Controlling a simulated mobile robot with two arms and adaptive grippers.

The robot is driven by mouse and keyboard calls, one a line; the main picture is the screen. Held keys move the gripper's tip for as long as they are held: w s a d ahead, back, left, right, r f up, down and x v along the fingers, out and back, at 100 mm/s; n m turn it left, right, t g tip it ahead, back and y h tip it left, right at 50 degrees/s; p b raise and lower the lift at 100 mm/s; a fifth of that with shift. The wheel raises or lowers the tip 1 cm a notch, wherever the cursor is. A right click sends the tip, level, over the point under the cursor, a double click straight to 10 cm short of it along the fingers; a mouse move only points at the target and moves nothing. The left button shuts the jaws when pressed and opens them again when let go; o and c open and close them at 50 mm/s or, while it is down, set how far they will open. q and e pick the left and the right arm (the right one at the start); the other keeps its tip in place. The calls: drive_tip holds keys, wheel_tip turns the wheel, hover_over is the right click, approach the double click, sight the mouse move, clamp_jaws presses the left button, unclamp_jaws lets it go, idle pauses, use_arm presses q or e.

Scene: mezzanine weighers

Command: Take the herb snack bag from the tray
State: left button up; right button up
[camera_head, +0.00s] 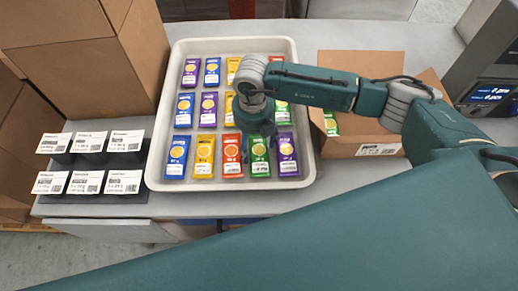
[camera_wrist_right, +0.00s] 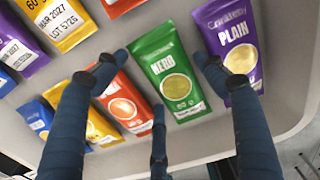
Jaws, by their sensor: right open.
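The green herb snack bag (camera_head: 260,156) lies in the front row of the white tray (camera_head: 164,165), between a red-orange bag and a purple bag. In the right wrist view the herb bag (camera_wrist_right: 173,78) lies flat, label up. My right gripper (camera_head: 262,122) is over the tray, pointing down, with its dark fingers spread. In the wrist view its fingers (camera_wrist_right: 157,80) stand open around the herb bag, two towards its sides and one near its lower edge. I cannot tell whether any finger touches it. My left gripper is not in view.
A purple plain bag (camera_wrist_right: 236,45) and a red-orange bag (camera_wrist_right: 124,100) lie close on either side. A cardboard box (camera_head: 375,65) stands right of the tray, partly behind my arm. Label stands (camera_head: 88,182) and large cartons (camera_head: 75,50) are at the left.

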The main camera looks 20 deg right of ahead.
drive_tip(key=shift+f, duration=0.55)
drive_tip(key=c, duration=0.8)
drive_tip(key=shift+r, duration=0.15)
